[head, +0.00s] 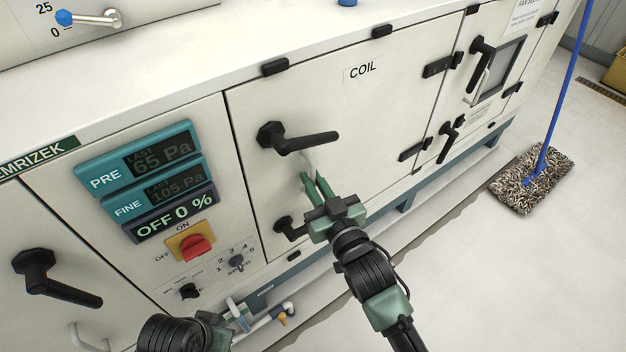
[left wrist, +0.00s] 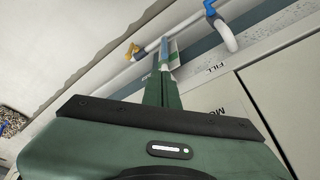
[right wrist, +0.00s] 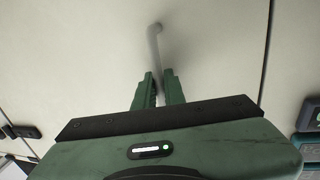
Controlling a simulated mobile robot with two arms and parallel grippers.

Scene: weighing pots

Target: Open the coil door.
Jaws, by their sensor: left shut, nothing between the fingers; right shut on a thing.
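The coil door (head: 370,110) is a cream panel lettered COIL, with hinges on its right side. It looks closed and flush in the head view. Its upper black lever (head: 295,139) points right, and a lower black lever (head: 290,228) sits near the bottom left. My right gripper (head: 312,180) is shut on the grey pull handle (right wrist: 154,45) of the door; the fingers close around its lower part in the right wrist view (right wrist: 158,82). My left gripper (left wrist: 166,72) is shut and empty, low before the cabinet near a pipe; it is partly cut off in the head view.
A control panel (head: 155,180) with displays and a red switch (head: 196,246) stands left of the door. White pipes (head: 270,320) run low at the front. A blue-handled mop (head: 530,180) stands on the floor at right. Floor before the door is otherwise clear.

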